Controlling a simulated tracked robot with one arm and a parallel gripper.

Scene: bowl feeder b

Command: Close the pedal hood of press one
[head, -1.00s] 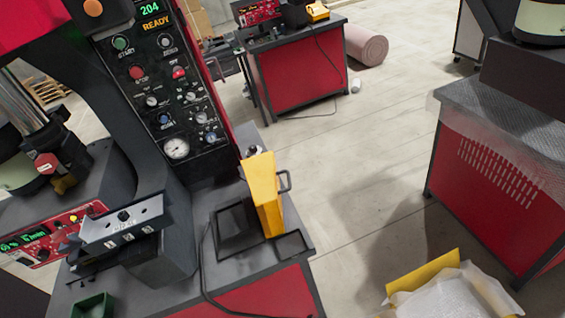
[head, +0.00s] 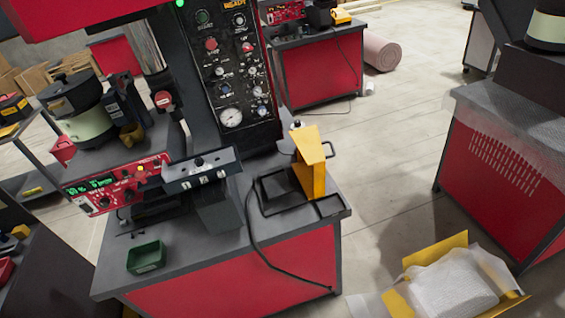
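The yellow pedal hood (head: 310,165) stands raised, upright with a slanted top, on the bench beside the press. A dark pedal base (head: 272,195) with a black frame lies under and beside it. The hood looks open, but its hinge is too small to make out. The press control panel (head: 232,75) with a "READY" display rises behind it, to the left. My gripper is not in view.
A black cable (head: 258,245) runs over the bench (head: 190,262). A green bin (head: 146,257) stands at its left front. A red bench with perforated side (head: 490,170) stands at right. An open carton (head: 440,285) lies on the floor. The floor between is clear.

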